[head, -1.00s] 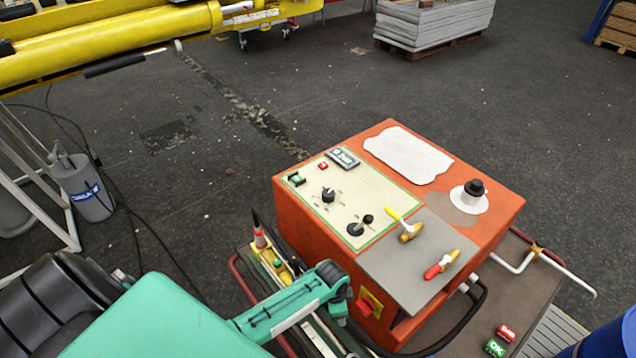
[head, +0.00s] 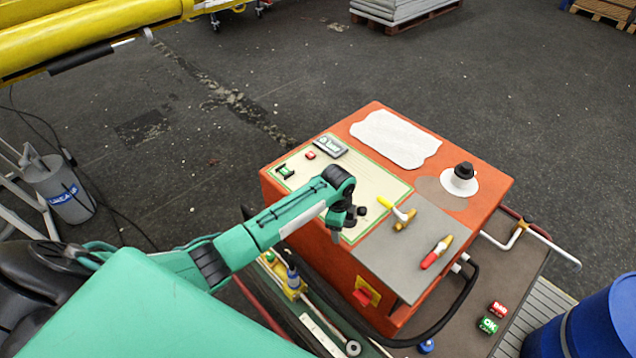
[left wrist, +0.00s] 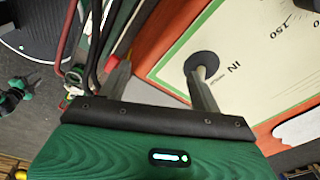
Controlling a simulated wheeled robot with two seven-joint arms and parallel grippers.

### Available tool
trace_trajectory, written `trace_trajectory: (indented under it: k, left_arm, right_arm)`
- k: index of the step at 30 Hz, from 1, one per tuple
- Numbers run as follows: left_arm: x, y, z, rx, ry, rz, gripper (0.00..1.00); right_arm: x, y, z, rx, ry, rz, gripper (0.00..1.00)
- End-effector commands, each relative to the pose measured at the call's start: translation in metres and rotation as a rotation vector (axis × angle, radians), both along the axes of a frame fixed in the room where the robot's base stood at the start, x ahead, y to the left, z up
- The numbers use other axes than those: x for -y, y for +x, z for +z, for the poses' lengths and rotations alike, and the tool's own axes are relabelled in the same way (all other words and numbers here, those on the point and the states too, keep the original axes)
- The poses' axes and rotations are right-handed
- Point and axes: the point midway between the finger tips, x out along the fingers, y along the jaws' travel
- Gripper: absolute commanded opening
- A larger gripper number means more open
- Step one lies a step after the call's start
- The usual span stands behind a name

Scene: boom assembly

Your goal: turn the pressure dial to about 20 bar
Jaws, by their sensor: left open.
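The cream control panel (head: 380,187) sits on top of an orange console. My teal left arm crosses it from the left, and the left gripper (head: 341,228) points down over the panel's near edge. The pressure dial's knob is hidden behind my arm in the head view. In the left wrist view the fingers of my left gripper (left wrist: 160,72) are apart with nothing between them. Scale marks and "150" show on the panel (left wrist: 250,55) at upper right. My right gripper is out of view.
A grey plate (head: 395,258) with a yellow-handled valve (head: 403,216) and a red-handled valve (head: 437,252) lies right of the panel. A blue drum (head: 600,325) is at lower right.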

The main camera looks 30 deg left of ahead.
Motion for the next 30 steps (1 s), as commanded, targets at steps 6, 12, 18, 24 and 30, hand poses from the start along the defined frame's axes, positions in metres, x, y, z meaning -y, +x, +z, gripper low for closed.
trace_trajectory:
  k: [6,12,18,24,30]
  left_arm:
    - [-0.049,0.064,0.028,-0.015,0.046,-0.114,0.65]
    - [-0.103,0.114,0.068,-0.028,0.072,-0.195,0.65]
    - [-0.138,0.139,0.097,-0.029,0.079,-0.231,0.65]
    - [-0.146,0.143,0.101,-0.029,0.08,-0.24,0.65]
    - [-0.145,0.143,0.086,-0.029,0.079,-0.239,0.65]
  right_arm:
    - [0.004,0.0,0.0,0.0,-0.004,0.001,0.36]
    - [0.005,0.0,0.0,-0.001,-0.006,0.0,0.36]
    - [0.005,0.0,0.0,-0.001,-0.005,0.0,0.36]
    - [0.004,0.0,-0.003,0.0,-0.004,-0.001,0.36]
    - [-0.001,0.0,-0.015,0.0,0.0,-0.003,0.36]
